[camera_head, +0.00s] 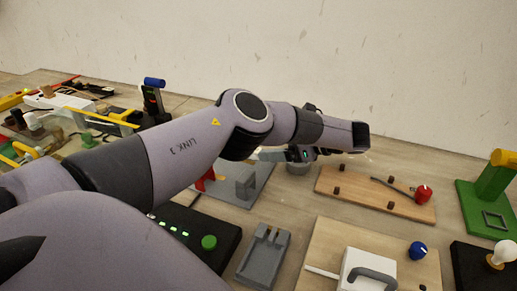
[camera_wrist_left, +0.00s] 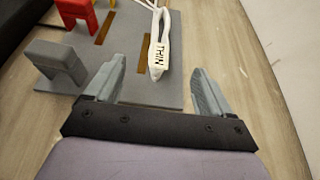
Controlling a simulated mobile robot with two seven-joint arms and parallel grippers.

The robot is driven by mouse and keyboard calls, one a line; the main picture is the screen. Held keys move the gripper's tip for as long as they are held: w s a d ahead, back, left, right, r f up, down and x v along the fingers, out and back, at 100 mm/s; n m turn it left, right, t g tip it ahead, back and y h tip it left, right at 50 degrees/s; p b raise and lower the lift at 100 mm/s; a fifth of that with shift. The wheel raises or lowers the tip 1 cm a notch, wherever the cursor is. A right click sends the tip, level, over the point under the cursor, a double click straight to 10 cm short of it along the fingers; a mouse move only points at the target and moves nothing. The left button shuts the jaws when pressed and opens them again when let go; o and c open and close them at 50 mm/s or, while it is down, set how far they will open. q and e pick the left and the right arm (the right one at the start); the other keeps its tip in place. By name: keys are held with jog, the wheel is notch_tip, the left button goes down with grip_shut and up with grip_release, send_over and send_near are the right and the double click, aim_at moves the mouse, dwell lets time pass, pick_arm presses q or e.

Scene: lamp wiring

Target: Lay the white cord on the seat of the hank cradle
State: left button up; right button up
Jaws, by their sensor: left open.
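In the left wrist view my left gripper (camera_wrist_left: 159,68) is open. The white cord (camera_wrist_left: 158,45), with a flap or tag marked "THIN", shows between and beyond its fingertips, not gripped. The cord runs up out of the top edge. A grey notched block (camera_wrist_left: 57,64) and a red stand (camera_wrist_left: 76,10) are left of the fingers on a grey board (camera_wrist_left: 140,85); I cannot tell which is the hank cradle. My arm hides the cord there. My right gripper is out of view.
A wooden board (camera_head: 350,193) with a red knob (camera_head: 424,193) lies right of the grey board. A black box with a green button (camera_head: 209,242) and a grey holder (camera_head: 262,258) stand in front. A green stand (camera_head: 490,190) is far right. Clutter fills the left.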

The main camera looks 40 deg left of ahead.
pick_arm(q)
jog(key=shift+v, duration=2.05)
jog(key=shift+s, duration=0.1)
